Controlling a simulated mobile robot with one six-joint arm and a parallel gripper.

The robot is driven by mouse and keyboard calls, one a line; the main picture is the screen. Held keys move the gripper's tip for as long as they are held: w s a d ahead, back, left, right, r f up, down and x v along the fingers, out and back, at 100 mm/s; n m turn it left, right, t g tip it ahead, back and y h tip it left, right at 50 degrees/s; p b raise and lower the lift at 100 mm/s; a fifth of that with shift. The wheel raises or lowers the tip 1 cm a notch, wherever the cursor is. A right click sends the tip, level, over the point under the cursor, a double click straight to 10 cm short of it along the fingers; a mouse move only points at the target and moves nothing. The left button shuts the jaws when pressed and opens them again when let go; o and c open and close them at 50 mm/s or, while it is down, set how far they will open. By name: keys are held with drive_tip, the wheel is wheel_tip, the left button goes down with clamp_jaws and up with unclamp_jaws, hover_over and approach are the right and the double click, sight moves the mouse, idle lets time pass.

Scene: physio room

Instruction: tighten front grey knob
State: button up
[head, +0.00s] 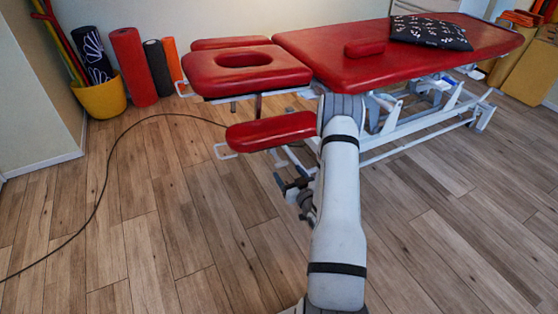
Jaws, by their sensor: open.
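The red treatment table (400,62) stands on a white metal frame, with a face-hole headrest (247,72) at its near left end. A lower red armrest pad (272,131) sits in front of the headrest on a white bracket. My arm reaches up the middle of the head view and folds down behind itself. My gripper (279,187) shows small and dark left of the arm, below the armrest pad, open, with nothing visible in it. I cannot make out the front grey knob; my arm covers part of the frame there.
A black cable (107,165) runs across the wood floor to the table. A yellow bucket (101,97) and rolled mats (133,66) stand by the left wall. A dark patterned cushion (430,32) lies on the table.

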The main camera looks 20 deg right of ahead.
sight(283, 166)
drive_tip(key=w+b, duration=0.1)
drive_tip(key=w, duration=0.6)
drive_tip(key=shift+w+a, duration=0.15)
drive_tip(key=shift+w, duration=0.15)
